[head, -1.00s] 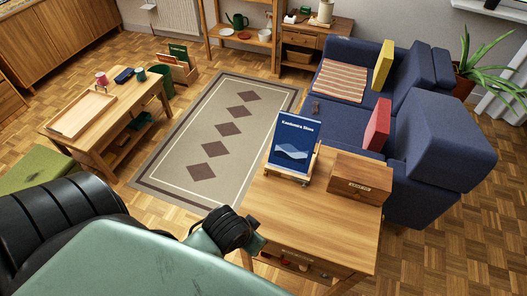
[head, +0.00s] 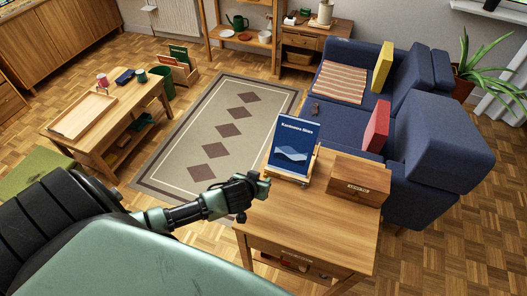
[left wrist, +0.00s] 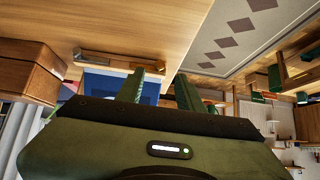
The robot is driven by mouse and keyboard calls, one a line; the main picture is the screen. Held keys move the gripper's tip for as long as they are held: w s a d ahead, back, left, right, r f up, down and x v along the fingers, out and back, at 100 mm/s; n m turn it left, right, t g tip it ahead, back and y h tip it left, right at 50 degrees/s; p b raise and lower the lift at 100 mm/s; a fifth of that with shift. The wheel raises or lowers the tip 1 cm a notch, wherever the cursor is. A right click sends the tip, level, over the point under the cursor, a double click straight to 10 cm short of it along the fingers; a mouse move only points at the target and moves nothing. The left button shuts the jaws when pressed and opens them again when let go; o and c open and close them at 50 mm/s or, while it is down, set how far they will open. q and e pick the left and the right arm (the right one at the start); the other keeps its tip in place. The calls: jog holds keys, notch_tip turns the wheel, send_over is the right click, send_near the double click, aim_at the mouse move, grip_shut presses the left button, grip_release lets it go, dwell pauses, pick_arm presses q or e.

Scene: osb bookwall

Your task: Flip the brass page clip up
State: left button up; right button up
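A blue book (head: 291,147) leans upright on a small wooden stand (head: 288,177) on the side table (head: 310,220). The brass page clip is too small to make out surely at the stand's lower ledge. My left gripper (head: 264,186) is just left of the stand's lower left corner, apart from the book. In the left wrist view, its two green fingers (left wrist: 158,90) are spread with a gap and nothing held. The stand's ledge (left wrist: 112,63) and the blue book (left wrist: 98,84) show upside down beyond the fingers. My right gripper is not in view.
A wooden box (head: 359,178) stands right of the book stand; it also shows in the left wrist view (left wrist: 32,70). The front of the side table is bare. A blue sofa (head: 345,115) stands behind it, and a patterned rug (head: 220,135) lies to the left.

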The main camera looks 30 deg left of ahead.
aim_at(265, 177)
pick_arm(q)
jog(key=shift+x, duration=2.6)
grip_shut()
